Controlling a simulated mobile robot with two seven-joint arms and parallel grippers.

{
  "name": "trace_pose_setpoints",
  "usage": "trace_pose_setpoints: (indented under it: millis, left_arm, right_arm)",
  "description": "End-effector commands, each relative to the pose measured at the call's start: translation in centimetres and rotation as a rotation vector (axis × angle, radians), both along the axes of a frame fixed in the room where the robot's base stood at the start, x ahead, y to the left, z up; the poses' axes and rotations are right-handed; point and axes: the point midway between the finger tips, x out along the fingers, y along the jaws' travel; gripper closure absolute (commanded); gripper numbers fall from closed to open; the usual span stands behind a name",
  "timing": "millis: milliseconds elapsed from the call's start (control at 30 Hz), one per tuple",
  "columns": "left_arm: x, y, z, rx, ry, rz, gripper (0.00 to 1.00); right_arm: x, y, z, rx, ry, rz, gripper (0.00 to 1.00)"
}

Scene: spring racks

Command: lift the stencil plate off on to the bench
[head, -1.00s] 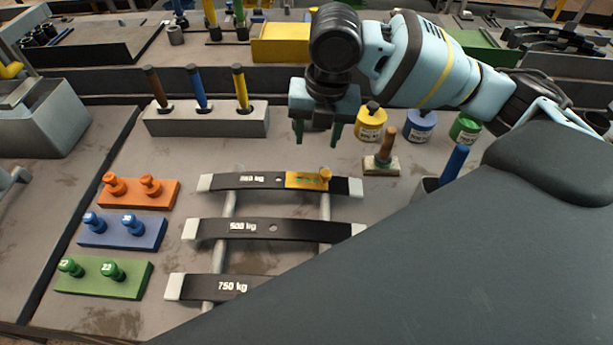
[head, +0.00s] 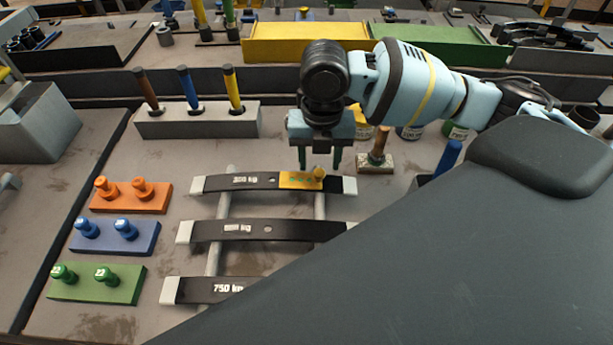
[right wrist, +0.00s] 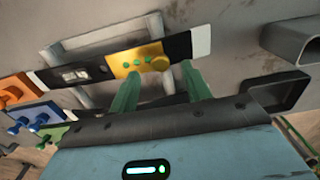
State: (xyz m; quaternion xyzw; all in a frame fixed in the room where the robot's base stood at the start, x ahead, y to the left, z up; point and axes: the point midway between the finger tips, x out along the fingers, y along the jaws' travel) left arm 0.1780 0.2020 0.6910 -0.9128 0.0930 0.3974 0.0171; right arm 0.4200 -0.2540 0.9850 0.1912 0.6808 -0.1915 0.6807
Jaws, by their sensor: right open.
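My right gripper (head: 319,163) is open and empty, green fingers pointing down, just above the knob. In the right wrist view the gripper (right wrist: 160,72) has one finger each side of the knob, apart from it. My left gripper is not in view.
Two more springs (head: 240,231) lie nearer on the rack rails (head: 215,255). Orange (head: 130,197), blue and green peg blocks stand left. A grey holder (head: 200,122) with three handled tools stands behind, and a stamp (head: 377,155) right. Bare bench lies between blocks and springs.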

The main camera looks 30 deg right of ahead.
Motion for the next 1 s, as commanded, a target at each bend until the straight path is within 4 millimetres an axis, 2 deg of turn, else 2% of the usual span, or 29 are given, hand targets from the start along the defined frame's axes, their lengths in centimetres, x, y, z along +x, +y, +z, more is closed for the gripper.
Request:
trace_pose_setpoints:
  millis: [100,200,467,567,800,1000]
  left_arm:
    - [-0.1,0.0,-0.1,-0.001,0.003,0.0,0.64]
    - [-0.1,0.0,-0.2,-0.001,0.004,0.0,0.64]
    - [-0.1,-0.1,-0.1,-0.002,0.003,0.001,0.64]
    - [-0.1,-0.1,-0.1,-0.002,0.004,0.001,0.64]
    - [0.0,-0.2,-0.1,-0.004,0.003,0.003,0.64]
    - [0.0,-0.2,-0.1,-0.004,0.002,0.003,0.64]
  right_arm:
    - [0.0,-0.1,-1.8,-0.001,0.003,-0.001,0.52]
    - [0.0,-0.1,-2.5,-0.001,0.0,-0.001,0.52]
    - [0.0,-0.1,-2.7,-0.001,-0.002,0.0,0.52]
    - [0.0,-0.1,-2.7,-0.001,-0.002,0.0,0.62]
    - [0.0,-0.1,-2.7,-0.001,-0.003,0.0,0.94]
    - [0.0,-0.1,-2.7,-0.001,-0.003,0.0,0.94]
